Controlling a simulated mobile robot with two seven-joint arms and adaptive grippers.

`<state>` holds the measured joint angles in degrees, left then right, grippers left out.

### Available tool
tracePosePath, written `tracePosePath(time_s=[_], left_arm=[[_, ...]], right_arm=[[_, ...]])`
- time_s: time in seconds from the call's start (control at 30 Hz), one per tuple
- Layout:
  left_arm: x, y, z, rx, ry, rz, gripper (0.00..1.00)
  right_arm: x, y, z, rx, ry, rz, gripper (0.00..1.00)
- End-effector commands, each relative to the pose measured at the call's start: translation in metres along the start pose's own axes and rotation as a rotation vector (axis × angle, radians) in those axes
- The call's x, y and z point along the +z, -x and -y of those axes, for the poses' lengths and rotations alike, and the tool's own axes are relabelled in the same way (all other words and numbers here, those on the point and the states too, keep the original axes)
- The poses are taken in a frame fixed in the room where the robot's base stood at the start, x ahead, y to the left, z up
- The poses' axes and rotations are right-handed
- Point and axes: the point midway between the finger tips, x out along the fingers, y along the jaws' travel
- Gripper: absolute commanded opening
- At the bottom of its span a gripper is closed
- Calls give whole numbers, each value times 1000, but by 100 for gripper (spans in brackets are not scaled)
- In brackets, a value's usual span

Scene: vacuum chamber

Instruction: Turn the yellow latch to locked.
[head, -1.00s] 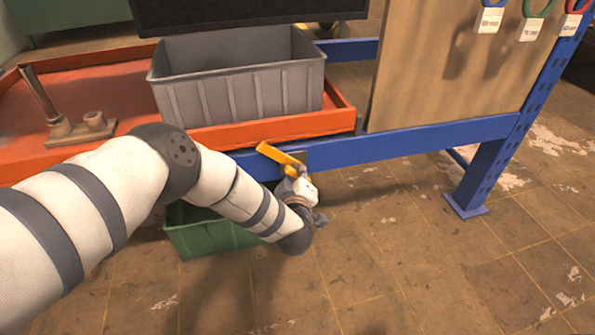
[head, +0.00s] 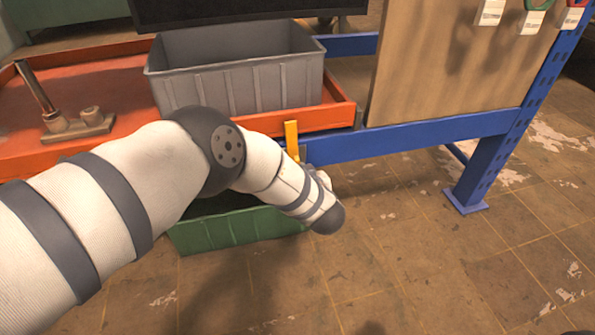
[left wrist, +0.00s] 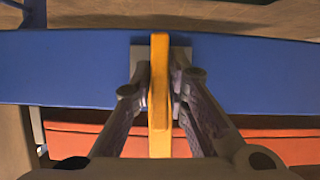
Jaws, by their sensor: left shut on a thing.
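The yellow latch (head: 291,139) is on the front of the blue beam at the right front corner of the orange tray. In the head view it stands nearly upright, its upper part showing above my left arm. In the left wrist view the yellow latch (left wrist: 159,95) runs up the middle of the picture, in front of a grey plate on the beam. My left gripper (left wrist: 158,88) is shut on the latch, one finger on each side of it. In the head view my left forearm hides the fingers. My right gripper is in neither view.
A grey bin (head: 240,90) stands on the orange tray (head: 110,75). A green bin (head: 235,232) is on the floor under the arm. A wooden board (head: 450,70) stands on the blue frame (head: 430,130) at right. Open floor lies in front.

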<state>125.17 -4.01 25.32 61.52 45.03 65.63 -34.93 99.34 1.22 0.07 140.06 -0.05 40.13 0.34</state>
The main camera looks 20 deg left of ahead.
Motion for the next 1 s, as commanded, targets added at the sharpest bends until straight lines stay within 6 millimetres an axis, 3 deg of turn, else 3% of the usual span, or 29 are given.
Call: tracePosePath(time_s=[0.67, 0.7, 0.77, 1.0], left_arm=[[0, 0, 0, -22, -55, 0, 0], [0, 0, 0, -22, -55, 0, 17], [0, 0, 0, -22, -55, 0, 30], [0, 0, 0, -22, -54, 0, 32]], right_arm=[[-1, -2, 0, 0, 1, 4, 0], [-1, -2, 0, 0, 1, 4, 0], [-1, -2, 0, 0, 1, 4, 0], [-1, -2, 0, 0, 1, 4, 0]])
